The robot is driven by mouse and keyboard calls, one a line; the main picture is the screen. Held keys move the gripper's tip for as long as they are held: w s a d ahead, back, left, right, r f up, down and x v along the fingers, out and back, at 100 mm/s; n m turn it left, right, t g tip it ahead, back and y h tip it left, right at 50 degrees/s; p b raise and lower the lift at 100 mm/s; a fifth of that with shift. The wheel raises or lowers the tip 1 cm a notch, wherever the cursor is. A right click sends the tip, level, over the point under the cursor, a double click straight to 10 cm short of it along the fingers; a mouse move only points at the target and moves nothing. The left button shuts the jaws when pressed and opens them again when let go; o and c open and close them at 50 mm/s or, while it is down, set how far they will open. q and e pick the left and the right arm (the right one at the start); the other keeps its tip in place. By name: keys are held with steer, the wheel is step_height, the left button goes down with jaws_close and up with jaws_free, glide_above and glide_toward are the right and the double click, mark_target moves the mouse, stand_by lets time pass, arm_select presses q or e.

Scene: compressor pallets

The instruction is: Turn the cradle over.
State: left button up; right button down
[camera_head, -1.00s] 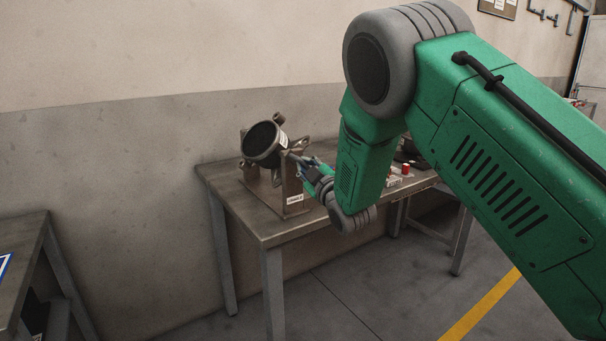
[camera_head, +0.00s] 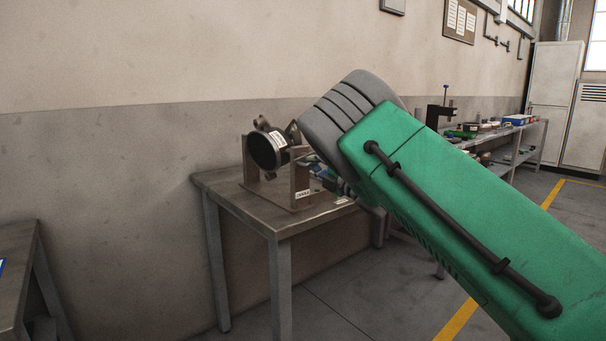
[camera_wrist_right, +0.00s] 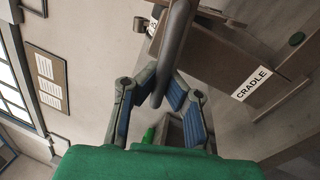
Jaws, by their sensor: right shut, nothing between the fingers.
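The cradle (camera_head: 302,187) is a brown stand with upright side plates on a metal table. Its white CRADLE label also shows on the brown plate (camera_wrist_right: 235,70) in the wrist view. Between the plates hangs a dark cylinder (camera_head: 264,152) with a white label, its round face tilted left and downward. My right gripper (camera_head: 320,170) is at the cradle's right side, partly hidden by my arm. My left gripper is out of view.
The table (camera_head: 232,198) stands against the wall, with its front left corner bare. Another table (camera_head: 22,255) is at the far left. A long bench (camera_head: 515,130) with parts stands at the back right. My green right arm covers much of the right side.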

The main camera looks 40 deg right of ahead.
steer(key=shift+d+f+n+g+y+b, duration=0.4)
steer(key=shift+n+b, duration=1.3)
steer(key=shift+n, duration=1.2)
steer(key=shift+d+f+n+g+y+b, duration=0.15)
steer(key=shift+f+n+g+y+b, duration=0.4)
steer(key=shift+n+b, duration=1.75)
steer(key=shift+d+f+n+g+y+b, duration=0.4)
steer(key=shift+n+b, duration=0.65)
steer(key=shift+n, duration=2.45)
steer(key=c, duration=1.7)
jaws_free()
steer(key=shift+s, duration=0.15)
steer(key=shift+o, duration=0.5)
steer(key=shift+s+d+r, duration=0.1)
steer(key=shift+r, duration=0.15)
